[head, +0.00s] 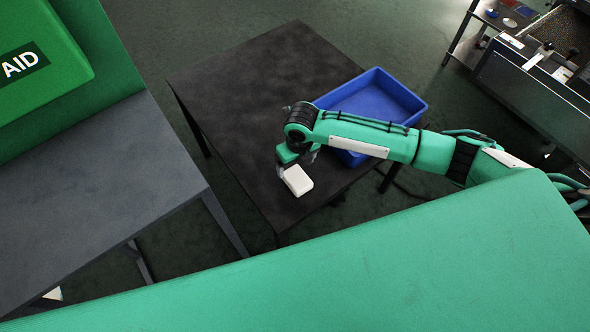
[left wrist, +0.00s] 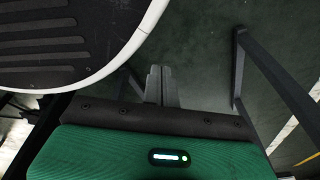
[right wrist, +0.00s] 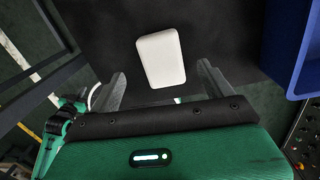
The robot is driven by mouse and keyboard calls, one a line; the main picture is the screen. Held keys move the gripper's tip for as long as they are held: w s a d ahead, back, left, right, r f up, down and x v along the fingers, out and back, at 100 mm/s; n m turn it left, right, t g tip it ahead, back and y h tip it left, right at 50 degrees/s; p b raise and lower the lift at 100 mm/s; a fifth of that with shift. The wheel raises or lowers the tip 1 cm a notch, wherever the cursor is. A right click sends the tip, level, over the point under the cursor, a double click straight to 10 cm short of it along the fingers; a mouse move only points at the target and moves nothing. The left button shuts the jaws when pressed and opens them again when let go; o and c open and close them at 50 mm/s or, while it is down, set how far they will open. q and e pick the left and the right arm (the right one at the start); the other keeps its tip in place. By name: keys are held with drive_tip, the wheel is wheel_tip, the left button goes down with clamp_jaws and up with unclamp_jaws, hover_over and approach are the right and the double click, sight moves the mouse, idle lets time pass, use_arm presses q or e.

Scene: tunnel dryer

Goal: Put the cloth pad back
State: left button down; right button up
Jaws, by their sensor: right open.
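The white cloth pad (head: 298,180) lies near the front edge of the black table (head: 255,100). It also shows in the right wrist view (right wrist: 161,59), ahead of the fingers. My right gripper (head: 294,163) is over the table at the pad. In the right wrist view its fingers (right wrist: 162,82) are spread wide, with the pad lying in line with the gap; I cannot tell how far below the fingertips it is. My left gripper (left wrist: 161,84) shows only in the left wrist view, with its two fingers together and nothing between them.
A blue bin (head: 415,102) stands on the black table, partly behind my right arm. A grey table (head: 100,180) with a green first-aid box (head: 45,65) is at the left. A dark machine (head: 530,85) stands at the top right. Bare table lies left of the pad.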

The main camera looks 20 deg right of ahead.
sight(297, 176)
use_arm(q)
drive_tip(key=shift+s+f, duration=0.25)
drive_tip(key=shift+s, duration=0.2)
use_arm(e)
wheel_tip(297, 176, up, 6)
drive_tip(key=shift+s+d+f, duration=0.15)
drive_tip(key=shift+f, duration=0.05)
